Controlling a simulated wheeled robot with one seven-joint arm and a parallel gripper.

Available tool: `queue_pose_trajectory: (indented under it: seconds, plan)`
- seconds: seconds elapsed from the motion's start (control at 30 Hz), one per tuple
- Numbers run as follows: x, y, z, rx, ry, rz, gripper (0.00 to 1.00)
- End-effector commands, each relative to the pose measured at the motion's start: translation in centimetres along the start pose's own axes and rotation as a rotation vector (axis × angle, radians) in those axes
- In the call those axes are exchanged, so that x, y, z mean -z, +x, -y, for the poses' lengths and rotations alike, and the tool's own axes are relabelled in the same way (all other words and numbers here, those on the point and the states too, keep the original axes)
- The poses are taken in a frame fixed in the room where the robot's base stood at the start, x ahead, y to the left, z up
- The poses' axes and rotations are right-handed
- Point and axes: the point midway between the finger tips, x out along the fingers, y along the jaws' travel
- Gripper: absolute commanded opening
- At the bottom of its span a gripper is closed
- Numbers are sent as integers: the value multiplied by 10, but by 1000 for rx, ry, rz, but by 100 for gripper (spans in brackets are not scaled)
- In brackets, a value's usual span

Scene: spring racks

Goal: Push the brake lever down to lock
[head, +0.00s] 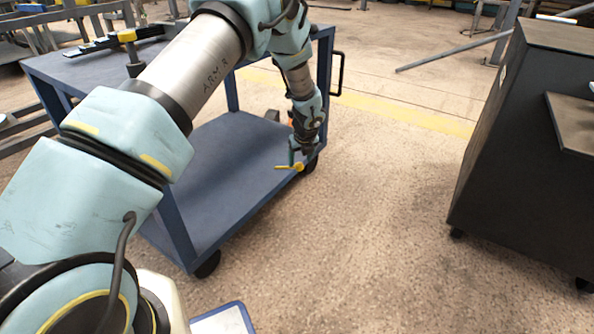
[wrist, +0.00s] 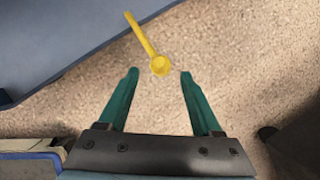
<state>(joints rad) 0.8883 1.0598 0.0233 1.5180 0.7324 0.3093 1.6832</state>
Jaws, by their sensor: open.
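The yellow brake lever (head: 286,167) shows at the edge of the blue cart's lower shelf (head: 215,165) in the head view. In the wrist view the lever (wrist: 143,36) runs from the shelf edge down to a round yellow knob (wrist: 160,66). My gripper (wrist: 159,74) is open, with its two teal fingers apart. The knob appears between and slightly beyond the fingertips. In the head view my gripper (head: 297,157) points down right at the lever. I cannot tell whether a finger touches it. The lever's mount is not clear.
The blue cart has a black push handle (head: 338,74) and dark caster wheels (head: 207,264). My arm crosses above its shelves. A dark cabinet (head: 510,150) on casters stands at the right. The speckled floor (head: 380,240) between cart and cabinet is clear.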

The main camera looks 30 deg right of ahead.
Motion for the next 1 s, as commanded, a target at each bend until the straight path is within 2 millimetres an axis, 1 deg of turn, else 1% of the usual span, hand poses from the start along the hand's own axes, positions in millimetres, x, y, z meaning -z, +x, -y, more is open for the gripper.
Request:
queue_pose_trajectory:
  seconds: [0.03,0.1,0.2,0.3,0.47,0.7,0.73,0.77,1.0]
  plan:
    - [2,14,-1,-1,-2,-1,66]
    - [1,26,-1,-1,-2,-1,66]
    - [1,40,-1,0,-3,0,66]
    - [0,50,-1,0,-3,0,66]
    - [0,56,0,-1,-2,-1,66]
    - [0,56,0,0,-2,0,66]
    - [0,56,0,-1,-2,0,65]
    - [0,56,0,-1,-2,0,62]
    - [0,56,0,0,-2,0,35]
